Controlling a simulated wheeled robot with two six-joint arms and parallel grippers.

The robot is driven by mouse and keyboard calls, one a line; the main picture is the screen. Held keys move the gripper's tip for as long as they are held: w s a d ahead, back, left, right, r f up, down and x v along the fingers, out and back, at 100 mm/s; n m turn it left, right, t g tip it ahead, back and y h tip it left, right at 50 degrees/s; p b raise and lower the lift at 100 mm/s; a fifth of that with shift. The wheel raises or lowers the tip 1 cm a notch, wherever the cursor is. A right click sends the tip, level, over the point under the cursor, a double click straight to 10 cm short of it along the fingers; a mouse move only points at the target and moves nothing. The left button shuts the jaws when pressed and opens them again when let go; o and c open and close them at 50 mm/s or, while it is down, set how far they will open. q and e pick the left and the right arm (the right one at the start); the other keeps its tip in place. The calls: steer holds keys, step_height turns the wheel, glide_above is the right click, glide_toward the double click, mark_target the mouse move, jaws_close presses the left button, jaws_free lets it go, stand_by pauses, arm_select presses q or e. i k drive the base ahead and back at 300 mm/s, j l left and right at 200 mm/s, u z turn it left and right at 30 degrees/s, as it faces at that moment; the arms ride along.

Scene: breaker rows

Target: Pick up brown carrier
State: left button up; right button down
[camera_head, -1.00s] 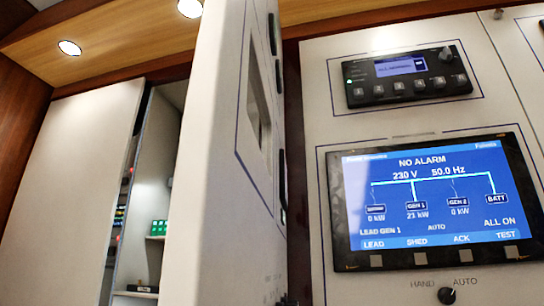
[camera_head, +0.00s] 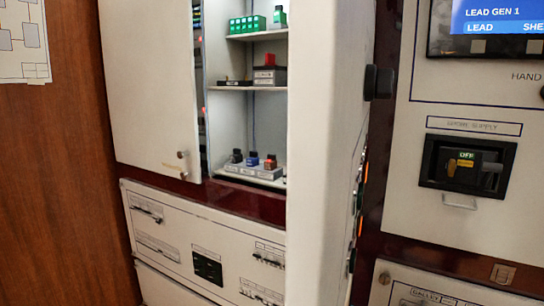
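A grey labelled holder (camera_head: 250,171) stands on the bottom shelf of the open cabinet. Three small carriers sit in it: a dark one (camera_head: 237,156), a blue one (camera_head: 253,159) and a brownish-orange one with a dark top (camera_head: 270,162), at the right end. The brownish-orange one looks like the brown carrier, but it is small in the picture. Neither of my grippers shows in the head view.
A cabinet door (camera_head: 330,150) stands open right of the shelves. Another white panel (camera_head: 150,90) is at left. The middle shelf bears a red-topped dark block (camera_head: 268,75); the top shelf bears green blocks (camera_head: 247,24). A breaker panel (camera_head: 205,250) lies below.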

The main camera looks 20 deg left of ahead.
mark_target(270, 164)
steer(key=u, duration=2.4)
steer(key=i+j+u, duration=0.1)
steer(key=i+j, duration=0.35)
steer(key=z, duration=2.25)
